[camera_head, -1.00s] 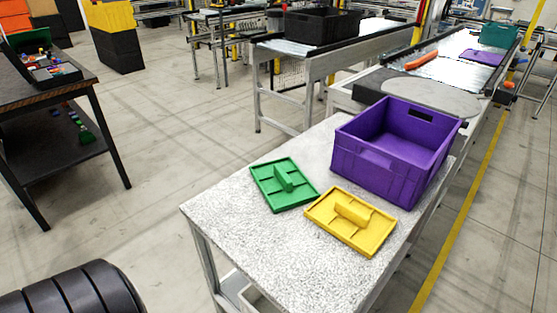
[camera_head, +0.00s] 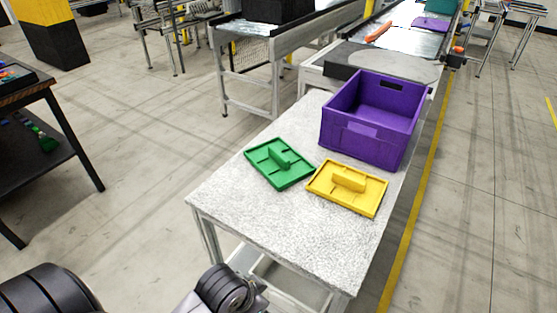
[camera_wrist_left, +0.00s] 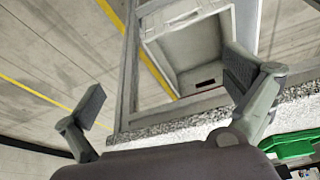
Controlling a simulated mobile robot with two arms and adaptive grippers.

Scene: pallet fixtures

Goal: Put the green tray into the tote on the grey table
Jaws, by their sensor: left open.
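The green tray (camera_head: 262,158), flat with a raised middle grip, lies on the grey table (camera_head: 290,222), left of the yellow tray. The purple tote (camera_head: 358,142) stands upright on the far end of the table; its visible inside looks empty. Part of my left arm shows at the bottom of the head view, but its fingers do not. In the left wrist view my left gripper (camera_wrist_left: 168,88) is open and empty near the table's edge. A green piece, apparently the tray (camera_wrist_left: 288,146), shows at that view's lower right. My right gripper is not in view.
The yellow tray (camera_head: 345,190) lies close beside the green tray, in front of the tote. The near part of the table top is clear. A pale bin (camera_wrist_left: 196,48) shows below table height in the wrist view. A dark table (camera_head: 60,150) stands at left.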

